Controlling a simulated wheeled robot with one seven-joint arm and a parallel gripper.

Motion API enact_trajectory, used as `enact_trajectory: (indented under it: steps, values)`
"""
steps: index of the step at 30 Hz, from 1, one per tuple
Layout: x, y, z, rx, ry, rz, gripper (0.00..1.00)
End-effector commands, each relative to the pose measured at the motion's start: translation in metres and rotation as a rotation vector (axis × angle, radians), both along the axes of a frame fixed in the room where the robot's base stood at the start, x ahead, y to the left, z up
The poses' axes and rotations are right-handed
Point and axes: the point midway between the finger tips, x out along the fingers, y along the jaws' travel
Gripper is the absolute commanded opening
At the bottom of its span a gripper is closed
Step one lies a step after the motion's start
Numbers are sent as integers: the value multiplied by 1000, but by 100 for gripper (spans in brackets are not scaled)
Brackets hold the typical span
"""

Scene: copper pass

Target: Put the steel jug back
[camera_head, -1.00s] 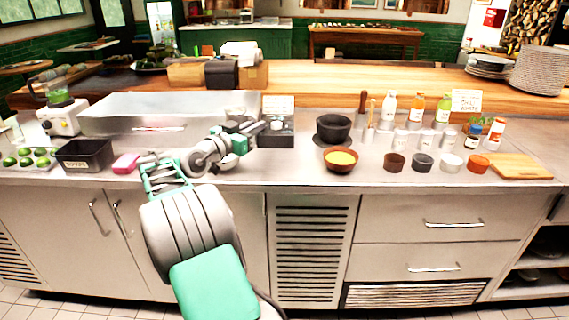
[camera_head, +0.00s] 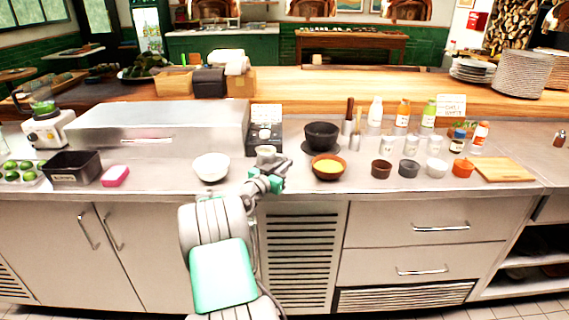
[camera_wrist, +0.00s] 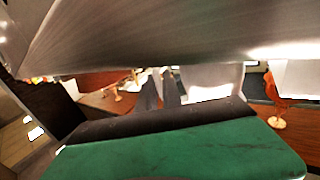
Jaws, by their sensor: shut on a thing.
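My gripper (camera_head: 268,172) is at the counter's front, right of the white bowl (camera_head: 211,168). A small pale grey vessel, apparently the steel jug (camera_head: 266,150), shows just beyond the fingers, in front of a dark box-like unit (camera_head: 264,134). The gripper is shut on it; the fingers and the exact grip are partly hidden by my wrist. In the wrist view a large brushed-steel surface (camera_wrist: 180,35) fills the top, too close to identify surely, and the dark fingers (camera_wrist: 159,90) show below it.
A steel cabinet-like block (camera_head: 160,127) stands at left, a black tub (camera_head: 74,168) and pink sponge (camera_head: 115,176) before it. A black mortar (camera_head: 321,136) and brown bowl of yellow food (camera_head: 328,167) stand right of my gripper. Small cups, bottles and a cutting board (camera_head: 504,169) lie further right.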

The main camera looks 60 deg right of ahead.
Motion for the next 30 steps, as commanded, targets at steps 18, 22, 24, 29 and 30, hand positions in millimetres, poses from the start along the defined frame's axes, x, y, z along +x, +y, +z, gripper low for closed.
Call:
enact_trajectory:
  steps: [18, 22, 24, 29, 30]
  values:
    - [0, 0, -1, -1, -2, 0, 31]
    - [0, 0, -1, -1, -2, 0, 31]
    - [0, 0, -1, -1, -2, 0, 31]
    - [2, 6, 1, -1, -1, 2, 31]
    - [3, 13, 1, 0, -1, 3, 31]
